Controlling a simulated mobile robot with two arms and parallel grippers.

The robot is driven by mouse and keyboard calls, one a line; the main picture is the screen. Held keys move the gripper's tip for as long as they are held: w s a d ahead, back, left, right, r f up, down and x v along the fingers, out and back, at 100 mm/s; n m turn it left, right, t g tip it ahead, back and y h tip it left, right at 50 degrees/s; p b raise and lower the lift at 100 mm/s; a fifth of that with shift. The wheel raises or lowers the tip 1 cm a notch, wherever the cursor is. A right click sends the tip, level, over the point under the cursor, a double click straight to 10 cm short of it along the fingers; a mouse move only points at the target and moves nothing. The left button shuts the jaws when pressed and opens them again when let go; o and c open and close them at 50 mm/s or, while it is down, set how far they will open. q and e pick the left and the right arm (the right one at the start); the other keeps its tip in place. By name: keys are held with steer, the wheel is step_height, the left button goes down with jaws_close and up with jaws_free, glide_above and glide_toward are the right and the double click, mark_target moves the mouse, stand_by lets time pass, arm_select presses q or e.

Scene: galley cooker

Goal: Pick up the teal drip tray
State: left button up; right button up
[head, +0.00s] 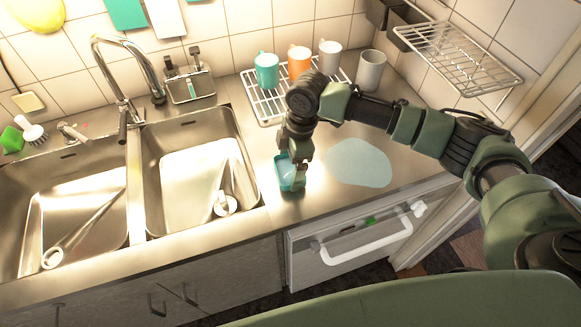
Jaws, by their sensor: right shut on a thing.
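The teal drip tray (286,174) is at the counter front, right of the sink. It looks small and teal, with part of it hidden behind my right gripper. My right gripper (297,172) points down at the tray and is shut on it. I cannot tell whether the tray touches the counter or is just above it. My left gripper is not in view.
A double sink (198,160) lies left of the tray. A pale blue patch (358,163) is on the counter to the right. A teal mug (266,70), an orange mug (299,62) and pale mugs (371,70) stand behind. A wire shelf (458,55) juts from the wall.

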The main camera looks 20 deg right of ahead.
mark_target(291, 173)
step_height(291, 173, up, 19)
steer(key=b, duration=0.3)
steer(key=shift+r, duration=0.15)
stand_by(2.1)
